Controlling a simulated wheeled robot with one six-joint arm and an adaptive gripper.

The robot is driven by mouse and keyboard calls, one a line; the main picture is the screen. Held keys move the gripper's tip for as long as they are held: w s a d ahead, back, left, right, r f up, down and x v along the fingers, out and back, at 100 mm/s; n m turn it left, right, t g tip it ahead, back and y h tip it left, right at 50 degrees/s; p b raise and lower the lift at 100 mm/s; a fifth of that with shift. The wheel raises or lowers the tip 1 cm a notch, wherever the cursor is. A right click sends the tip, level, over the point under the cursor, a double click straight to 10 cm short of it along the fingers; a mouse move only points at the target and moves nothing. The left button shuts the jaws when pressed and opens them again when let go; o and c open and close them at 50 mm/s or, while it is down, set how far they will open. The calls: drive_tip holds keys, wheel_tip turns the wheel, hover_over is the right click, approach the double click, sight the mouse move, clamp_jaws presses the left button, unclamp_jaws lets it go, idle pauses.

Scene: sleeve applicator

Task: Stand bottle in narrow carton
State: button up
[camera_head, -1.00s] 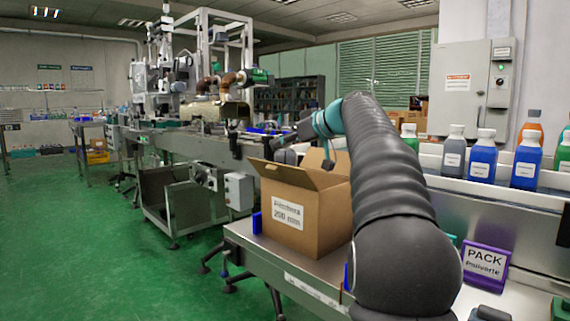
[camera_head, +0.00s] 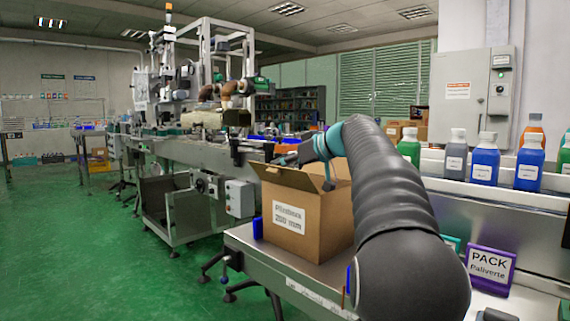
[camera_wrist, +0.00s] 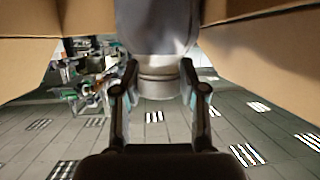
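The brown carton (camera_head: 318,225) stands on the metal table with its top flaps open and a white label on its front. My gripper (camera_head: 328,184) is over the carton's opening in the head view, with its tips partly hidden by a flap. In the wrist view the gripper (camera_wrist: 159,68) has its two fingers on either side of the white cap of a greyish bottle (camera_wrist: 157,27), and it appears shut on it. Carton flaps (camera_wrist: 255,55) show on both sides of the bottle. The bottle's lower part is hidden, and in the head view the carton hides the bottle.
Several bottles with white caps, among them a blue bottle (camera_head: 485,160), stand on a ledge at the right. A purple PACK sign (camera_head: 490,268) stands at the table's right. A blue block (camera_head: 257,226) is close by the carton's left side. A conveyor machine is behind.

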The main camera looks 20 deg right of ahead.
drive_tip(key=shift+o, duration=1)
drive_tip(key=shift+r+p, duration=0.55)
drive_tip(key=v, duration=1.2)
